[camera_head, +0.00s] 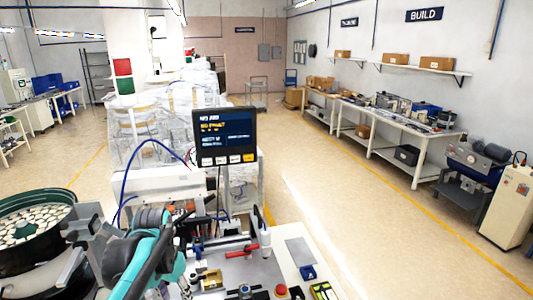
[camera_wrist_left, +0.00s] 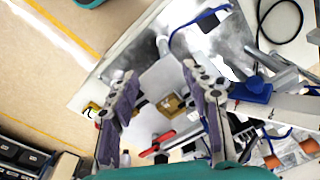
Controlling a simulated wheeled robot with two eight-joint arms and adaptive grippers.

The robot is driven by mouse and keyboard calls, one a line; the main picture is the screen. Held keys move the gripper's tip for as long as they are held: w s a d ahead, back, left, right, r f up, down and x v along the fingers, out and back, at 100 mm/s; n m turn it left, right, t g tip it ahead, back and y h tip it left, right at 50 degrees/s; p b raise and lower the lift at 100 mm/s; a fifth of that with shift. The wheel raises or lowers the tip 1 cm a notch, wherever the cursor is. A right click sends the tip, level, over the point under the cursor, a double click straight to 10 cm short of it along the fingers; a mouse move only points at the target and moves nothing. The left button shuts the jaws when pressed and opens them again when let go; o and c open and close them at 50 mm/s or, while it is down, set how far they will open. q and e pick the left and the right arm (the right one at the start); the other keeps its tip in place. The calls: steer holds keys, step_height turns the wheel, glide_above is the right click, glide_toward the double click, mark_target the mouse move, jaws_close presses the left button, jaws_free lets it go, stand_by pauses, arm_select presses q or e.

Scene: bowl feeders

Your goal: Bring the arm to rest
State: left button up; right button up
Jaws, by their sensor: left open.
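My left arm (camera_head: 165,262), teal and dark grey, comes up from the bottom edge at the lower left in the head view. It is over the near end of the workbench, beside the bowl feeder. In the left wrist view my left gripper (camera_wrist_left: 160,78) has its two purple-grey fingers spread wide, with nothing between them. A brass-coloured block (camera_wrist_left: 172,104) and a red-handled part (camera_wrist_left: 158,143) show beyond the fingers, on the bench. In the head view I cannot make out the fingertips clearly. My right gripper is not in view.
A green-rimmed bowl feeder (camera_head: 35,228) full of pale pieces stands at the left. A display (camera_head: 225,136) rises behind the bench. A red clamp (camera_head: 242,252), a grey plate (camera_head: 300,251) and small blue parts lie at the right. Open floor (camera_head: 400,240) stretches further right.

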arm_select(q)
steer(key=s+d+f+n+t+b, duration=0.1)
steer(key=s+d+f+t+b, duration=0.1)
steer(key=s+f+b, duration=0.3)
steer(key=s+d+f+n+t+b, duration=0.2)
steer(key=s+d+f+t+b, duration=0.1)
steer(key=s+f, duration=0.5)
step_height(320, 180, down, 3)
steer(key=t+b, duration=0.1)
steer(key=b, duration=0.1)
steer(key=shift+s+d+b, duration=0.25)
steer(key=shift+s+b, duration=0.05)
steer(key=shift+b, duration=0.1)
steer(key=shift+r, duration=0.15)
